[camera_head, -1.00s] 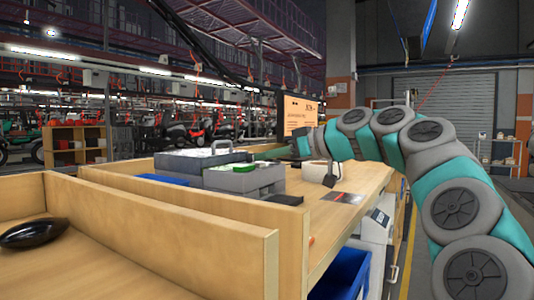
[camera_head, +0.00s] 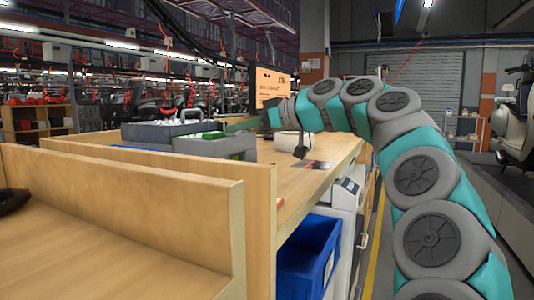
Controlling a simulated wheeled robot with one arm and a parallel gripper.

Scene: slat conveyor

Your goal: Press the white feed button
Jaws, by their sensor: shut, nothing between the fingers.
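I cannot make out a white feed button in this view. My arm rises from the lower right, bends over and runs left above the workbench (camera_head: 325,178). Its far teal end shows near the dark screen with an orange panel. The fingers of my gripper cannot be made out there. A small white object (camera_head: 287,146) with a dark part beside it stands on the bench, below the arm's far end.
Grey cases (camera_head: 215,146) stand on the bench behind wooden boards. A blue bin (camera_head: 306,255) sits under the bench's right side, near a white unit (camera_head: 346,195). A scooter (camera_head: 515,125) stands far right. Floor with a yellow line lies between.

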